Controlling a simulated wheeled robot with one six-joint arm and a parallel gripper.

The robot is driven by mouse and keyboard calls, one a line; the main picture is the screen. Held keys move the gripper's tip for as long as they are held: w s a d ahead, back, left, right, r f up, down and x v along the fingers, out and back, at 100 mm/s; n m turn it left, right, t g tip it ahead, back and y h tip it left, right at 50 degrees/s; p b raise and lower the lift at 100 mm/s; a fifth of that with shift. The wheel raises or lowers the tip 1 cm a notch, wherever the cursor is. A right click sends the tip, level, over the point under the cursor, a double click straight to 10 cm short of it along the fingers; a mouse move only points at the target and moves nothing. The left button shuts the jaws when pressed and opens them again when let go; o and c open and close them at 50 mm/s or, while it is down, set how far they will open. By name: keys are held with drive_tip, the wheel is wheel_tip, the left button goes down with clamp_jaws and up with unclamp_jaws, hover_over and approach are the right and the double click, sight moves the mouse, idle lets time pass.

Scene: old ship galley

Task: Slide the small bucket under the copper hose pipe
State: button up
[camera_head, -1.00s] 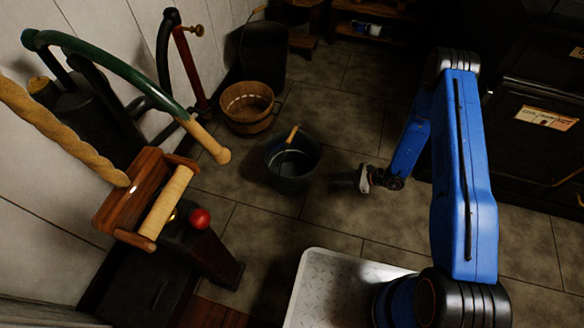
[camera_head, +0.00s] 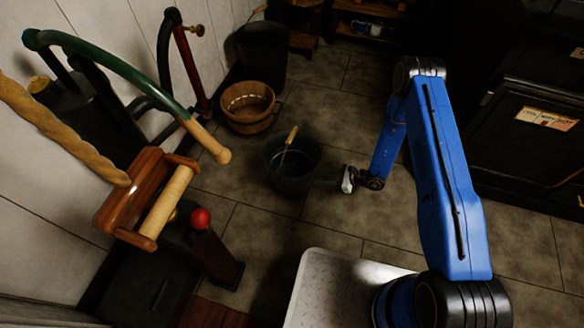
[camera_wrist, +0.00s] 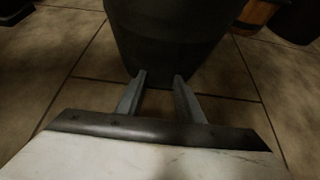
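The small bucket (camera_head: 296,184) is dark, stands upright on the tiled floor and has a wire handle with a wooden grip. Its lower wall (camera_wrist: 165,55) fills the top middle of the wrist view. My gripper (camera_head: 344,179) is low, just right of the bucket. In the wrist view my gripper (camera_wrist: 157,80) has its two fingers apart and nothing between them. The fingertips point at the bucket's wall; I cannot tell whether they touch it. A reddish-brown, copper-looking pipe (camera_head: 187,66) with a brass fitting stands by the left wall. Its lower end is partly hidden.
A wooden tub (camera_head: 248,117) stands behind and left of the bucket, and a larger dark bin (camera_head: 262,52) is farther back. A pump with a green curved lever (camera_head: 105,65) and a red ball (camera_head: 200,218) are at left. Floor left of the bucket is clear.

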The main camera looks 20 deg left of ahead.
sight(273, 164)
drive_tip(key=shift+a, duration=0.1)
drive_tip(key=shift+w+a, duration=0.15)
drive_tip(key=shift+a, duration=4.35)
drive_tip(key=shift+w+a, duration=0.15)
drive_tip(key=shift+a, duration=2.05)
drive_tip(key=shift+w+a, duration=0.1)
drive_tip(key=shift+a, duration=2.1)
drive_tip(key=shift+w+a, duration=0.2)
drive_tip(key=shift+a, duration=4.4)
drive_tip(key=shift+w+a, duration=0.2)
drive_tip(key=shift+a, duration=3.2)
